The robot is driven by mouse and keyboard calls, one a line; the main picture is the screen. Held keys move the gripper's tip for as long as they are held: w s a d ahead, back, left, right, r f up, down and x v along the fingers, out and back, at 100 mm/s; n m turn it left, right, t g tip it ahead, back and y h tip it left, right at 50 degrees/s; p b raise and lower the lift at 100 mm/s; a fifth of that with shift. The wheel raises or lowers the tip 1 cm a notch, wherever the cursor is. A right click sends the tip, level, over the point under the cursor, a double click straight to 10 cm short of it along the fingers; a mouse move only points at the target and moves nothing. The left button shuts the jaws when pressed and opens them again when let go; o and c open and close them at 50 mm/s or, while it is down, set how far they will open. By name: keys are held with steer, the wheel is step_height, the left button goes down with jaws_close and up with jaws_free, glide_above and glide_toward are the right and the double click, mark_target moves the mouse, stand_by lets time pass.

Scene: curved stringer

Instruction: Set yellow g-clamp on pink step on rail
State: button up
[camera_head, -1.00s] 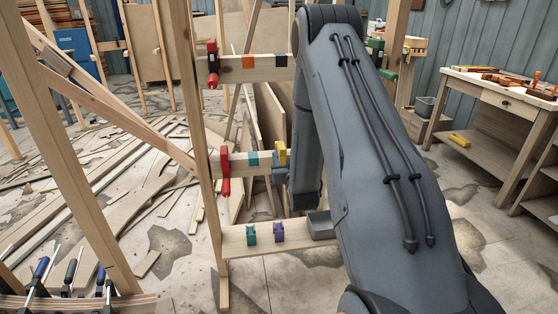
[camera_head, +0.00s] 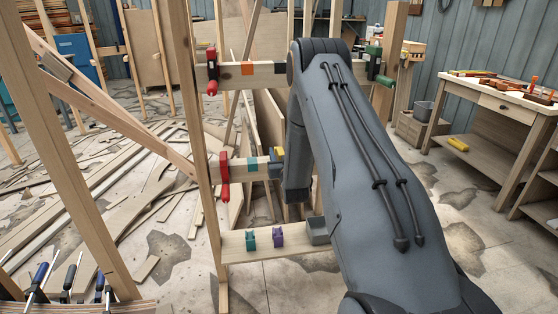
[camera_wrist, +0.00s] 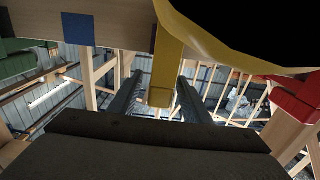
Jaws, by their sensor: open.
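The yellow g-clamp (camera_head: 279,153) is at the middle rail (camera_head: 240,167), right of a teal band, and my arm partly covers it. In the wrist view the yellow clamp (camera_wrist: 165,62) hangs down over the rail's face, its lower end between my fingers. My gripper (camera_wrist: 158,97) is open, with one dark finger on each side of that end; I cannot tell whether either touches it. In the head view my arm hides most of the gripper. I see no pink step; the rail's right part is behind my arm.
Red clamps (camera_head: 212,72) sit at the left ends of the top and middle rails. A green clamp (camera_head: 374,62) is at the top right. The lower rail (camera_head: 236,245) carries teal and purple blocks and a grey one. A workbench (camera_head: 500,92) stands at right.

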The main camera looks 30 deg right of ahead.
jaws_close()
steer(key=shift+r, duration=0.25)
